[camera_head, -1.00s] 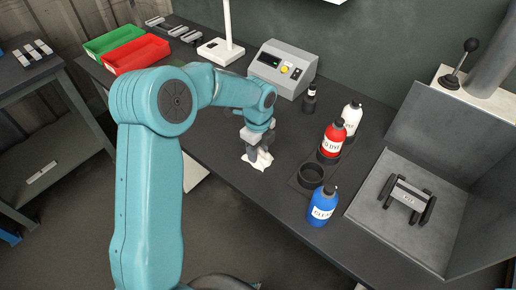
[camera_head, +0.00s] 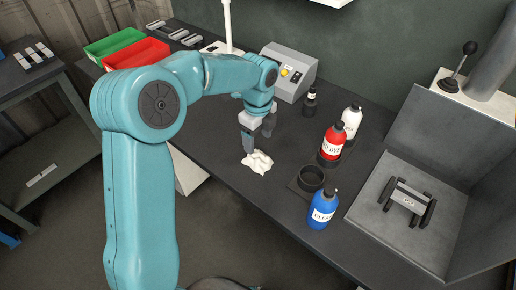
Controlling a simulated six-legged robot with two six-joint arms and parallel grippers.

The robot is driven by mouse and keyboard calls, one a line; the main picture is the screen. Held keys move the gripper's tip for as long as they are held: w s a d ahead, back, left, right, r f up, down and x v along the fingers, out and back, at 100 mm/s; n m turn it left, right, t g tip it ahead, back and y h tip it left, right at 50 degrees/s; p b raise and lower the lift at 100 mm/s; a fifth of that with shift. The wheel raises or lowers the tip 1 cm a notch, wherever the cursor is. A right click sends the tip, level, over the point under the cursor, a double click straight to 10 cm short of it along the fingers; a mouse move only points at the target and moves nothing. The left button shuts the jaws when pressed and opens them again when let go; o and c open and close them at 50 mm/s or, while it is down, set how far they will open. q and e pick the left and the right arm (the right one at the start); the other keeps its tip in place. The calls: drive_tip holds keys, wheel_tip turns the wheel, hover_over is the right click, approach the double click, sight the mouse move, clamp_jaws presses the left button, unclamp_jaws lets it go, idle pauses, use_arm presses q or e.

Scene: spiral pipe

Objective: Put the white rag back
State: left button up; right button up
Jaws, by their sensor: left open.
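The white rag (camera_head: 258,162) lies crumpled on the dark bench top (camera_head: 215,160), left of an empty black ring holder (camera_head: 310,179). My left gripper (camera_head: 257,143) is open just above and behind the rag, pointing down. Its fingers appear apart from the rag, with nothing between them. My right gripper is not in view.
Red (camera_head: 333,141), white (camera_head: 351,121) and blue (camera_head: 321,208) bottles stand right of the rag. A small dark bottle (camera_head: 310,100) and a grey control box (camera_head: 283,70) are behind. Red (camera_head: 138,54) and green (camera_head: 113,44) trays sit at back left. A grey booth (camera_head: 410,200) stands at right.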

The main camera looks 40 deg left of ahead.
sight(258, 154)
use_arm(q)
wheel_tip(258, 154, up, 5)
drive_tip(key=shift+r, duration=0.2)
idle(0.5)
